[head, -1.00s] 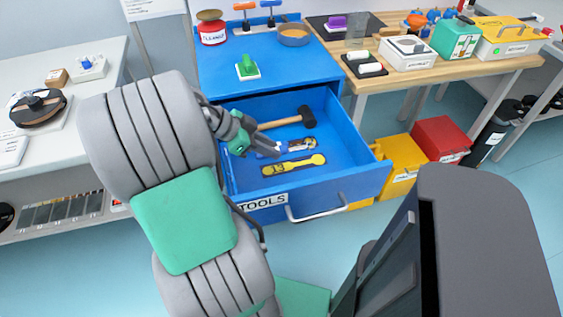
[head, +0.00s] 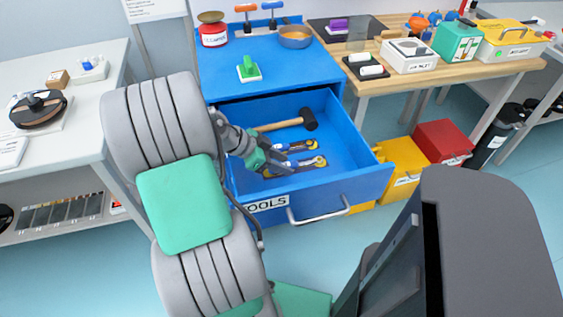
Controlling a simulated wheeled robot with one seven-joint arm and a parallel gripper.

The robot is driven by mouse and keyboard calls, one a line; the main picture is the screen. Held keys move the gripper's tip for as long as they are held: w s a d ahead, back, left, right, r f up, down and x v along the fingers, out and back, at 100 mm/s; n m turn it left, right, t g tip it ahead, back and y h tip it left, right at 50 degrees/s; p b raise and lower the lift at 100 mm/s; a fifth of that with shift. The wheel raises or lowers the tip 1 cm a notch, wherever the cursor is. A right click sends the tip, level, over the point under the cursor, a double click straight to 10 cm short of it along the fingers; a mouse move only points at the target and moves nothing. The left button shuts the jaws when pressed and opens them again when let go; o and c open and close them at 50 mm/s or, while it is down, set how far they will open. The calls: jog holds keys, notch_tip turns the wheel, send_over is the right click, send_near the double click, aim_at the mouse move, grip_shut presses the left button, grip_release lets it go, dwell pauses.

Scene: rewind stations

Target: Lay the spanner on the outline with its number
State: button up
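The spanner (head: 292,167) shows as a dark and metallic shape with a blue part, at or just over the lower yellow outline (head: 321,160) in the open blue drawer. My gripper (head: 279,167) is at the spanner's left part, low inside the drawer. Its fingers hide that part, and I cannot tell whether they are closed on it. Whether the spanner touches the drawer floor is also unclear. A second blue and yellow shape (head: 298,146) lies just behind it. The outline numbers are too small to read.
A mallet (head: 309,119) with a wooden handle lies at the back of the drawer (head: 345,150). The drawer's right floor is clear. The drawer's front and side walls stand around my gripper. A green-handled block (head: 248,70) stands on the cabinet top (head: 290,80).

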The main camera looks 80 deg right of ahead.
jog(key=shift+o, duration=0.2)
jog(key=p+v, duration=0.1)
jog(key=v, duration=1.1)
jog(key=shift+r, duration=0.2)
